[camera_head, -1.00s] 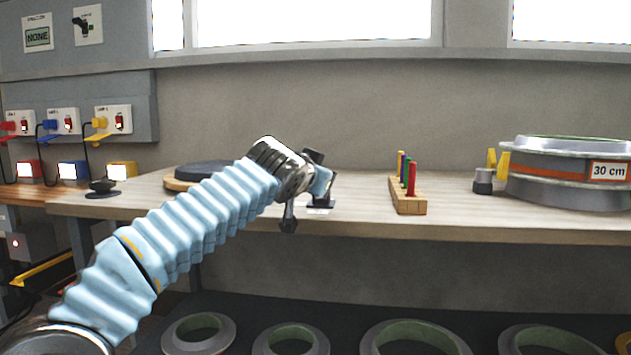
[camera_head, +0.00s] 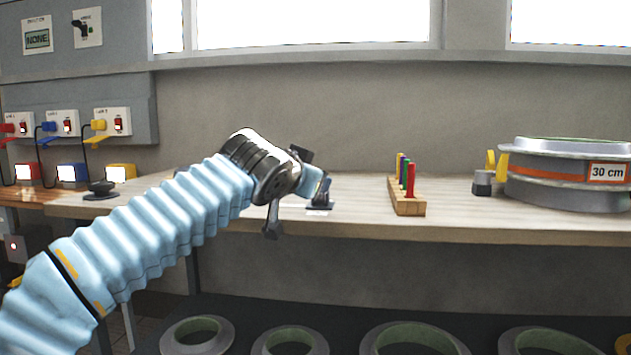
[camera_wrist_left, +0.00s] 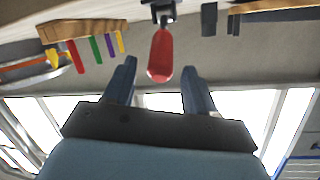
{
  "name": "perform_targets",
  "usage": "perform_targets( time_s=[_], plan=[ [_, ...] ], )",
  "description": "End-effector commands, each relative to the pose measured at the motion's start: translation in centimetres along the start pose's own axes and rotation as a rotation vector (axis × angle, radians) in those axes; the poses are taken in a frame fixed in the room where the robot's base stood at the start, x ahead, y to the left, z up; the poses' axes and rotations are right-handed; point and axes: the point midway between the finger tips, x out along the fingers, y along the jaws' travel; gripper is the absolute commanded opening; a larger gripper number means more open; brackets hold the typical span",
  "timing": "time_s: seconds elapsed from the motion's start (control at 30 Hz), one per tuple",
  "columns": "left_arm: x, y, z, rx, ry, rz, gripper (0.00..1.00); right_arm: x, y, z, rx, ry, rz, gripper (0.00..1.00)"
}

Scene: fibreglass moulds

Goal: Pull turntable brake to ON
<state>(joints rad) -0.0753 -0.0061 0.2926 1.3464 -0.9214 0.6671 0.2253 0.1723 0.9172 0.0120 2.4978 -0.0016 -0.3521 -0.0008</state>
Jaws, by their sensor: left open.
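In the head view the brake's dark base (camera_head: 320,207) sits near the bench's front edge, and my wrist hides the handle. My left gripper (camera_wrist_left: 158,70) is open, with one finger on each side of the handle in the picture. I cannot tell whether they touch it. It also shows in the head view (camera_head: 321,188), just over the base. The turntable is almost wholly hidden behind my left arm. My right gripper is out of view.
A wooden rack (camera_head: 407,205) with several coloured pegs stands right of the brake. A round mould (camera_head: 560,190) marked 30 cm sits at the right end. Ring moulds (camera_head: 290,341) lie below the bench. Lamps and switches (camera_head: 113,122) are at the left.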

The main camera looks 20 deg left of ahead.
Motion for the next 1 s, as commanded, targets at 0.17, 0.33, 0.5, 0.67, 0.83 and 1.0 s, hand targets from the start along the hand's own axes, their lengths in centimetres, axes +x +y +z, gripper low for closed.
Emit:
perform_targets(
  time_s=[0.17, 0.33, 0.5, 0.67, 0.83, 1.0],
  plan=[
    [-4.5, -0.1, -0.1, 0.001, 0.001, -0.002, 0.56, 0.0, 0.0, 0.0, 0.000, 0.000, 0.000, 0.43],
    [-7.1, 0.0, 0.0, 0.001, 0.001, 0.000, 0.56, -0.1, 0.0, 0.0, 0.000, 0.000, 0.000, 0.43],
    [-8.0, 0.0, 0.0, 0.002, -0.001, 0.000, 0.56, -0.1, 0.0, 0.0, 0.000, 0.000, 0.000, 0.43],
    [-8.1, 0.0, 0.1, 0.002, -0.001, 0.000, 0.56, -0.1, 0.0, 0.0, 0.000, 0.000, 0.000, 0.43],
    [-8.1, 0.0, 0.1, 0.001, -0.001, 0.000, 0.56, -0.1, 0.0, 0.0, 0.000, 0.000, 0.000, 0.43],
    [-8.0, 0.0, 0.0, 0.001, -0.001, 0.000, 0.56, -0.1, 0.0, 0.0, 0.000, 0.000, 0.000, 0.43]
  ],
)
